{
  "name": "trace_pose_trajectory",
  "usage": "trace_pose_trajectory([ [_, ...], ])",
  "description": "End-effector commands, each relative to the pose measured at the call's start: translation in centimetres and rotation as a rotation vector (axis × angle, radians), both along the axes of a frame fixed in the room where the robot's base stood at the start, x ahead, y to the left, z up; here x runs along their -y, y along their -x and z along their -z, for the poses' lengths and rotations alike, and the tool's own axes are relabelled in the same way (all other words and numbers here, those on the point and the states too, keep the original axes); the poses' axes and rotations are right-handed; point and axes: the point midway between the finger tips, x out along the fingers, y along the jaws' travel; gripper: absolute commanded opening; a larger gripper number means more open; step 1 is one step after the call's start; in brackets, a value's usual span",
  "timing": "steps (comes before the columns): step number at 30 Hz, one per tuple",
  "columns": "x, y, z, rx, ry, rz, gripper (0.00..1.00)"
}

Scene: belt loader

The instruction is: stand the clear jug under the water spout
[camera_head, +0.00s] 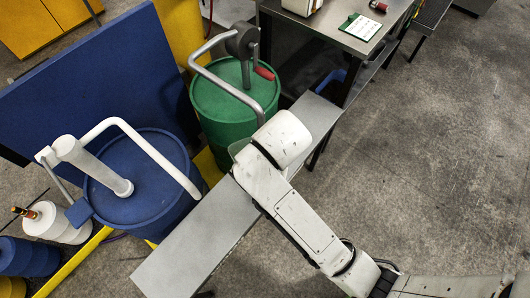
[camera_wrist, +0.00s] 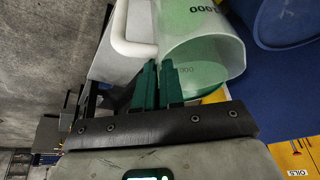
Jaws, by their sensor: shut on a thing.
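The clear jug (camera_wrist: 205,55), marked "1000", shows in the wrist view with its wide round edge towards the camera. My gripper (camera_wrist: 160,68) is shut on its near wall with green fingers. In the head view my white arm covers the gripper; only a pale greenish edge, probably the jug (camera_head: 237,149), shows beside it. A blue drum (camera_head: 150,212) carries a white bent spout (camera_head: 150,152) whose end hangs beside a grey bench. A green drum (camera_head: 222,116) carries a grey bent spout (camera_head: 222,84). No label telling which gives water is readable.
The narrow grey bench (camera_head: 185,255) runs in front of both drums, its near part bare. A steel table (camera_head: 340,25) with a green-edged card stands at the back. The floor at right is clear.

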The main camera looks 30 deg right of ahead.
Motion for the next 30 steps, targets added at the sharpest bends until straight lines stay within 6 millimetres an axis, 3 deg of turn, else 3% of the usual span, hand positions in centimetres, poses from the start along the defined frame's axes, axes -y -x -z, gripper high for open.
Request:
trace_pose_trajectory([
  [6, 0.5, -2.3, 2.5, 0.004, 0.001, 0.002, 0.00],
  [13, 0.7, -3.3, 3.8, 0.005, 0.001, 0.002, 0.00],
  [21, 0.7, -3.3, 6.7, 0.005, 0.000, 0.000, 0.00],
  [30, 0.7, -3.3, 6.9, 0.006, 0.000, 0.001, 0.00],
])
